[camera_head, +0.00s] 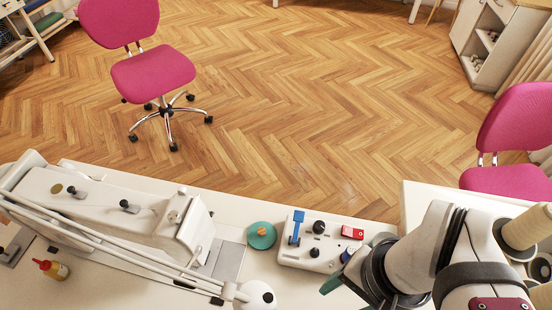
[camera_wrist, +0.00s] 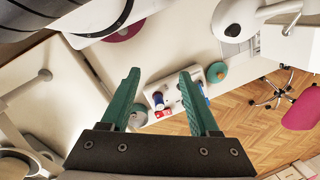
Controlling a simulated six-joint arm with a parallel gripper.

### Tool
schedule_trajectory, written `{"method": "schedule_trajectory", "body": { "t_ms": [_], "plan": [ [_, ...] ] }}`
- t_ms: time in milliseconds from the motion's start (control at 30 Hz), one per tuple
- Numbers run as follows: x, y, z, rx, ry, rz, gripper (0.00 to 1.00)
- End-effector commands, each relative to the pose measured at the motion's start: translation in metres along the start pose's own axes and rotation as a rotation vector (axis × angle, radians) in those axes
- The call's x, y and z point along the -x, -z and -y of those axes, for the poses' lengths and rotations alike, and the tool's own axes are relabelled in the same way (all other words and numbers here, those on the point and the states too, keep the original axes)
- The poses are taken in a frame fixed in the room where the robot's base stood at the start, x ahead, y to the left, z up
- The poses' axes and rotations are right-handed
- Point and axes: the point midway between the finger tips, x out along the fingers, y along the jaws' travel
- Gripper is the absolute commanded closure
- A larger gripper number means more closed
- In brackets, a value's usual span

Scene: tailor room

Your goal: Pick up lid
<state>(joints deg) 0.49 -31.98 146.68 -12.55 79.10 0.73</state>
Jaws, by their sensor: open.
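A round teal lid (camera_head: 261,236) with an orange-brown knob lies on the white table, left of a white control box. It also shows in the wrist view (camera_wrist: 217,72), beyond and to the right of my fingertips. My gripper (camera_wrist: 159,73) has two teal fingers spread apart with nothing between them. In the head view, one teal finger (camera_head: 331,284) shows at the lower right, right of the lid and apart from it; my arm hides much of the rest. A grey-green round vessel (camera_wrist: 138,116) shows beside the left finger, partly hidden.
The white control box (camera_head: 300,259) with a blue lever, dark knobs and a red part stands between lid and arm. A white sewing machine (camera_head: 120,212) stands left of the lid. A red-capped bottle (camera_head: 52,269) is farther left. Pink chairs (camera_head: 152,75) stand on the floor beyond.

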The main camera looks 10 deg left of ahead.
Motion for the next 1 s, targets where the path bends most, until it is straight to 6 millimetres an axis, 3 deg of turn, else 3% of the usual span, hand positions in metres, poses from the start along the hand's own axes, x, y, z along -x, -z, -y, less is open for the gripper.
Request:
{"method": "schedule_trajectory", "body": {
  "t_ms": [667,767,833,900,1000],
  "plan": [
    [0.002,0.005,0.005,0.05,-0.008,0.001,0.39],
    [0.006,0.034,0.041,0.347,-0.05,0.008,0.39],
    [0.0,0.057,0.086,0.654,-0.09,0.011,0.39],
    [-0.015,0.07,0.133,0.939,-0.122,0.015,0.39],
    [-0.041,0.074,0.189,1.256,-0.155,0.019,0.39]
  ]
}}
